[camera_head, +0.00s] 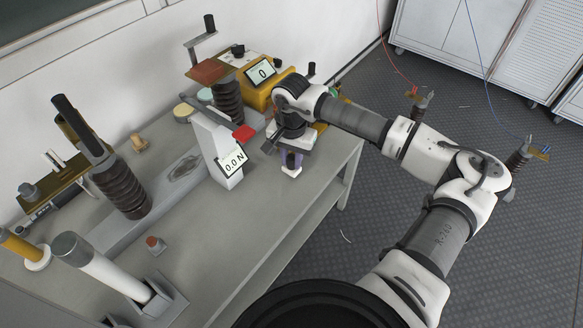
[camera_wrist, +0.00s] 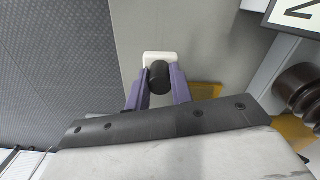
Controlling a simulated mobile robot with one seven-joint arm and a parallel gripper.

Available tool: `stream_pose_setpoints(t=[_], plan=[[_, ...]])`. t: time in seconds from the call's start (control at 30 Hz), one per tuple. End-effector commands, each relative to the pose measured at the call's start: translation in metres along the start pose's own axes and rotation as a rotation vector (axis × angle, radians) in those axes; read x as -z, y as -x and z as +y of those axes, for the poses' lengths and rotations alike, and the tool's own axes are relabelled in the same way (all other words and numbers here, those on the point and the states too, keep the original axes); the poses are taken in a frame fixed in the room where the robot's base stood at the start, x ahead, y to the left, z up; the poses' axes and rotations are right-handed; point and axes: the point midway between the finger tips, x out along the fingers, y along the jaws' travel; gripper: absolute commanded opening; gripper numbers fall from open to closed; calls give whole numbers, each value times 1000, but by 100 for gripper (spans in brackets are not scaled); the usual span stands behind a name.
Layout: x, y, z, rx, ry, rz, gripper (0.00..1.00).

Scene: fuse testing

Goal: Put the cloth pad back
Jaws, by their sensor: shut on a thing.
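My gripper (camera_head: 291,160) is at the right end of the bench, pointing down. In the wrist view, its two purple fingers (camera_wrist: 159,72) are shut on a black round knob (camera_wrist: 160,79). The knob belongs to, or stands against, a small white block (camera_wrist: 160,57), which may be the cloth pad. The white block also shows under the fingers in the head view (camera_head: 291,172), close to the bench top. I cannot tell whether it touches the bench. My wrist hides part of the bench behind it.
The grey bench (camera_head: 262,208) is clear in front of the gripper. A white stand with a 0.0 N display (camera_head: 233,163) is to the left. A yellow meter (camera_head: 262,73) and a ribbed brown insulator (camera_head: 227,100) stand behind. Another ribbed insulator (camera_head: 123,188) is farther left.

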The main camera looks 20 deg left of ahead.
Motion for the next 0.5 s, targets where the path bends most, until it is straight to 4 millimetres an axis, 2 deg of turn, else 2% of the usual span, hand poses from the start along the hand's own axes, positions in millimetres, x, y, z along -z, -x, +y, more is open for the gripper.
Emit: stream_pose_setpoints(t=[0.23,0.4,0.5], plan=[[0,-19,0,0,-1,-1,1],[0,-44,0,0,-3,-3,1],[0,-52,0,1,-1,-1,1]])
